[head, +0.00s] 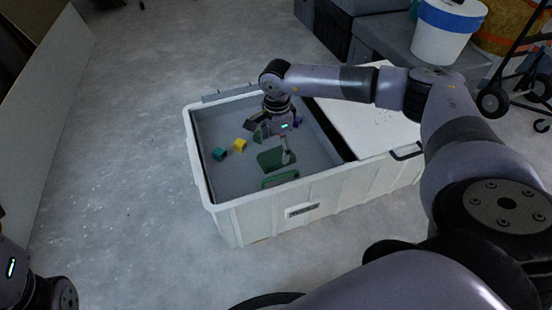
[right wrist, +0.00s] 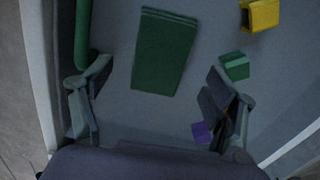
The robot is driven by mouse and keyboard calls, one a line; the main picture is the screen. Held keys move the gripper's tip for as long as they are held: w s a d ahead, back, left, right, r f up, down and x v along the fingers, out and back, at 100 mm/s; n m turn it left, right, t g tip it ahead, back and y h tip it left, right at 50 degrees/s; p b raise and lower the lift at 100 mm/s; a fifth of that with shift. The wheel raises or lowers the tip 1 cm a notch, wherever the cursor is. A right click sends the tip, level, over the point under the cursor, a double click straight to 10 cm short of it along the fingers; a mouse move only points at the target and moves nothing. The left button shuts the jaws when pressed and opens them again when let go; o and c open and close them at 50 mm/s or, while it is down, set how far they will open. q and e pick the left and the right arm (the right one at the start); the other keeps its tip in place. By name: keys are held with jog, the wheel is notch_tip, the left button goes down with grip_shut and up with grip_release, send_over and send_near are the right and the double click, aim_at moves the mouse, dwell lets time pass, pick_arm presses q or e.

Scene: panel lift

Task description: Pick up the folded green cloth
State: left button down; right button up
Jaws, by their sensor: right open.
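The folded green cloth (head: 270,160) lies flat on the floor of the white crate (head: 228,218), near its front wall. In the right wrist view the cloth (right wrist: 163,52) is a dark green rectangle with layered edges at its far end. My right gripper (head: 275,142) reaches down into the crate above the floor, close to the cloth. In the wrist view its fingers (right wrist: 153,106) are wide apart with nothing between them. The cloth lies beyond the fingertips, apart from them. My left gripper is out of view.
A green roll (right wrist: 84,35) lies by the crate's front wall. A yellow block (head: 239,145), a teal block (head: 219,153), a green block (right wrist: 235,66) and a purple block (right wrist: 201,132) lie around. A white panel (head: 372,118) covers the crate's right part.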

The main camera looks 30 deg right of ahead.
aim_at(276, 156)
jog(key=shift+a+f+b, duration=0.1)
jog(key=shift+f+b, duration=0.85)
jog(key=shift+f, duration=1.05)
jog(key=shift+c, duration=0.6)
jog(key=c, duration=1.1)
